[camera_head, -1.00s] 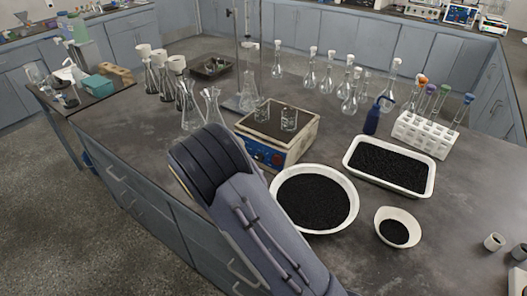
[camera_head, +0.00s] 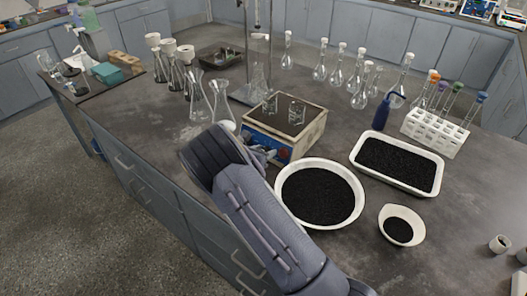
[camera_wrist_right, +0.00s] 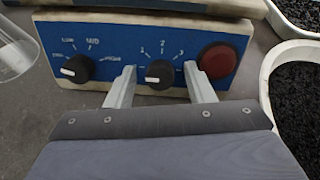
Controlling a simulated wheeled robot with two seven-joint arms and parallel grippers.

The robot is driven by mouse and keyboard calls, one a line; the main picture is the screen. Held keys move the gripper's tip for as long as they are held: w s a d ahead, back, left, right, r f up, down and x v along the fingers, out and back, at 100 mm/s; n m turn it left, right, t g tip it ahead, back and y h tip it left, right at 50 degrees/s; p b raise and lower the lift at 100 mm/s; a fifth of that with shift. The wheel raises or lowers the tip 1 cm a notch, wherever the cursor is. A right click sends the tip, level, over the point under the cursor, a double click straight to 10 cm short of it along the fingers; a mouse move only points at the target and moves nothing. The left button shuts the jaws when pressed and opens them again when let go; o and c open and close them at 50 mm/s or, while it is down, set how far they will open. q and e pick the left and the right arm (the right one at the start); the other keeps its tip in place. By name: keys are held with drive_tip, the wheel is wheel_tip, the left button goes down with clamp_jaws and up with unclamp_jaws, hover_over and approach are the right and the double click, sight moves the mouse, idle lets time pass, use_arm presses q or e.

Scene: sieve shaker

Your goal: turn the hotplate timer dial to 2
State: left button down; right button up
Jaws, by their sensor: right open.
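The hotplate (camera_head: 285,132) stands on the bench with two small beakers on its plate. In the right wrist view its blue front panel (camera_wrist_right: 110,30) shows a black timer dial (camera_wrist_right: 159,73) below the marks 1, 2 and 3. The dial's white pointer is towards the left, not at 2. My right gripper (camera_wrist_right: 161,66) is open, with one finger on each side of this dial; I cannot tell whether they touch it. In the head view my right gripper (camera_head: 262,154) is at the hotplate's front, partly hidden by my wrist. My left gripper is not in view.
A second black dial (camera_wrist_right: 76,69) is left of the fingers and a red round button (camera_wrist_right: 217,61) is close on the right. A flask (camera_head: 224,112) stands left of the hotplate. A round bowl of black grains (camera_head: 354,180) is close at the right.

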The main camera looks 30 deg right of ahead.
drive_tip(key=c, duration=1)
drive_tip(key=shift+f+m+b, duration=0.15)
drive_tip(key=shift+m+b, duration=0.25)
drive_tip(key=shift+b, duration=0.4)
drive_tip(key=m+b, duration=1.5)
drive_tip(key=b, duration=0.5)
drive_tip(key=shift+f, duration=0.15)
drive_tip(key=shift+r+m+b, duration=0.2)
drive_tip(key=shift+m+b, duration=1)
drive_tip(key=shift+b, duration=0.05)
drive_tip(key=o, duration=1)
drive_tip(key=shift+s+a+r, duration=0.1)
drive_tip(key=shift+a, duration=0.05)
drive_tip(key=p+v, duration=0.1)
drive_tip(key=v, duration=0.6)
drive_tip(key=shift+a, duration=0.35)
